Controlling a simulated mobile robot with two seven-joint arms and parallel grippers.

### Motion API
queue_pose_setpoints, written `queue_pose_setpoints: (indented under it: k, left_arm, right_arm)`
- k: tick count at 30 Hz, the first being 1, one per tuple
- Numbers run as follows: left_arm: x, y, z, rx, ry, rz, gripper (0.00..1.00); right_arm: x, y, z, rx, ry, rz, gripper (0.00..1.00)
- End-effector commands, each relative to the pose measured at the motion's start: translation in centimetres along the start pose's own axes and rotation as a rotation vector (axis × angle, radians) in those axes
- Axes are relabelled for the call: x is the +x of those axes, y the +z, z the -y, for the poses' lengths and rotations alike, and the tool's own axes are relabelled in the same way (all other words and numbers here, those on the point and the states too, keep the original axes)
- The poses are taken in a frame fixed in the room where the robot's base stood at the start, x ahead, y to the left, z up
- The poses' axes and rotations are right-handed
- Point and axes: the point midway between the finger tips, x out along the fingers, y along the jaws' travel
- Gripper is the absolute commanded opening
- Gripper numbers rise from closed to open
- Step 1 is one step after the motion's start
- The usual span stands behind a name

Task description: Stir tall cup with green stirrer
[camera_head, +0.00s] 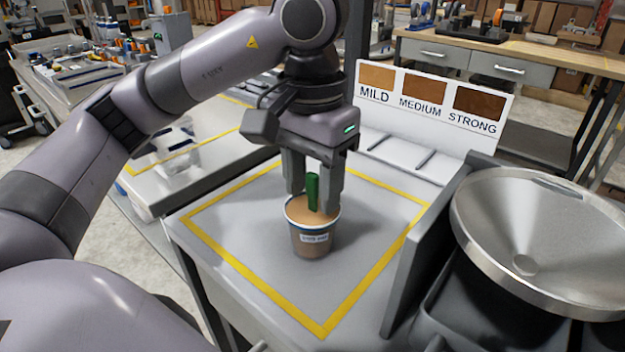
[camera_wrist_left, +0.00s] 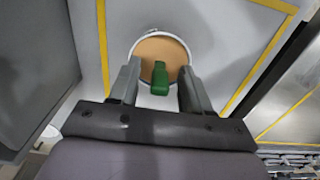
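The tall cup (camera_head: 312,243) stands upright inside the yellow square on the grey worktop. It has a pale rim, a dark band, a small white label and a light brown drink. The green stirrer (camera_head: 313,192) stands in the cup with its upper end above the rim; its lower part is hidden in the drink. My left gripper (camera_head: 313,200) is over the cup, with one finger on each side of the stirrer. In the left wrist view, the green stirrer (camera_wrist_left: 160,78) shows gaps to both fingers of my left gripper (camera_wrist_left: 160,85), which is open. My right gripper is not in view.
A metal funnel-shaped bowl (camera_head: 540,235) stands at the right, behind a dark upright panel (camera_head: 425,255). A MILD, MEDIUM, STRONG sign (camera_head: 430,100) stands behind the worktop (camera_head: 235,270). The worktop around the cup is clear.

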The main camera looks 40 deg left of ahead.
Motion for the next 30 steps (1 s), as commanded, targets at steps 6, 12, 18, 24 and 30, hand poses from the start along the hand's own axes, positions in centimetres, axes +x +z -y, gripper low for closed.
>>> queue_pose_setpoints:
  k: [6, 12, 18, 24, 30]
  left_arm:
    - [-0.5, 0.0, 0.0, 0.000, 0.000, -0.002, 0.48]
    - [-3.0, -0.1, 0.0, -0.001, -0.001, -0.005, 0.48]
    - [-5.7, 0.0, 0.0, 0.000, -0.001, -0.003, 0.48]
    - [-7.0, 0.0, 0.0, 0.000, 0.000, 0.000, 0.48]
    - [-7.2, 0.0, 0.0, 0.001, 0.000, 0.000, 0.48]
  right_arm:
    - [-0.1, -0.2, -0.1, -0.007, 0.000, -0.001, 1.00]
    - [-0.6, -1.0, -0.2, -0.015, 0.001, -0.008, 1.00]
    - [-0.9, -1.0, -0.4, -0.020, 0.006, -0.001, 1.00]
    - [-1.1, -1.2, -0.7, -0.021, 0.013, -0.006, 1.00]
    - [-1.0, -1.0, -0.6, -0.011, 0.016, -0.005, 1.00]
